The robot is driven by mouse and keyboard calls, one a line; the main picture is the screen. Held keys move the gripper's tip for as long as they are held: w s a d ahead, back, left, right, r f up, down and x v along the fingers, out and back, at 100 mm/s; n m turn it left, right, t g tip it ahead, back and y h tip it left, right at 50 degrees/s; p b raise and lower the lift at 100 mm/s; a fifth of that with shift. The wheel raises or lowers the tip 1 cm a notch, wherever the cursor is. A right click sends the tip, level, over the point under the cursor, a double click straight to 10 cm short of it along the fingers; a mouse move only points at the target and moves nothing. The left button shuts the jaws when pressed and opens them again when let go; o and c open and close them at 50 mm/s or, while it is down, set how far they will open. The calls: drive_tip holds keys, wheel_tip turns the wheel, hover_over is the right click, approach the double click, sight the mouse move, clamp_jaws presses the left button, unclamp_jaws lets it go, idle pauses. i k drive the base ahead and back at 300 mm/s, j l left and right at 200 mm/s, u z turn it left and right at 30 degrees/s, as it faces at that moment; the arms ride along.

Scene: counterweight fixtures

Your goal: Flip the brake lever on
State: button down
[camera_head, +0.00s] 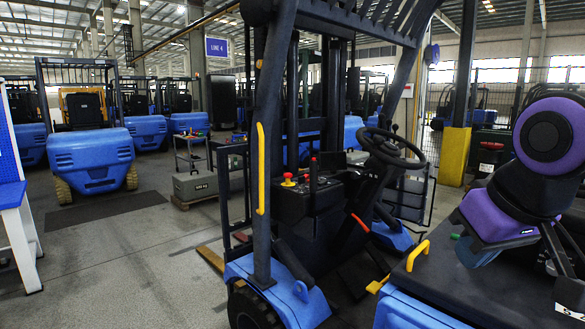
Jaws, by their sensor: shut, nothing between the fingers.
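A blue and black forklift stands in the middle of the view, with a steering wheel (393,147) and a dark control console (312,195). An orange-red lever handle (360,222) sticks out at a slant low beside the console; it looks like the brake lever, but no label can be read. A thin upright lever with a red tip (313,162) stands on the console beside a red mushroom button (289,179) on a yellow base. My purple and black arm is at the right edge, apart from the levers. My gripper's fingers do not show.
The forklift's dark front post with a yellow grab bar (261,168) stands left of the console. A yellow handle (417,255) rises from the blue-and-black body at lower right. Open floor lies at left.

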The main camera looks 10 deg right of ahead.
sight(313, 163)
drive_tip(key=i+j+z, duration=0.2)
drive_tip(key=i+j, duration=1.2)
drive_tip(key=j, duration=0.1)
